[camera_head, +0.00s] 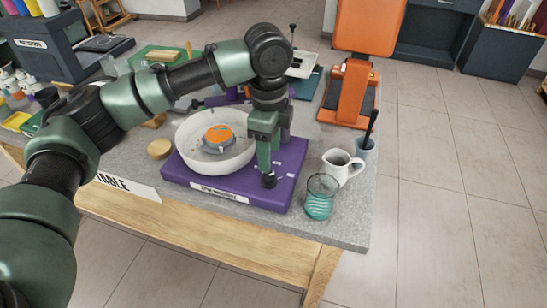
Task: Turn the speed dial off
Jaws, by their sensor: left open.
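The pottery wheel has a purple base (225,188) with a white splash pan (190,157), and a grey and orange disc (218,137) sits inside the pan. My left gripper (267,176) points down over the front right part of the purple base. Its dark tips are low, close to the base top. A small dark round shape shows at the tips; I cannot tell whether it is the speed dial or part of the fingers. No dial pointer can be made out. The gripper is open. My right gripper is out of view.
A white pitcher (340,168) and a glass with teal bands (320,199) stand just right of the wheel. A blue-grey cup (362,156) with a dark handle stands behind them. An orange press (350,92) stands at the back. The grey table edge (345,240) is near.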

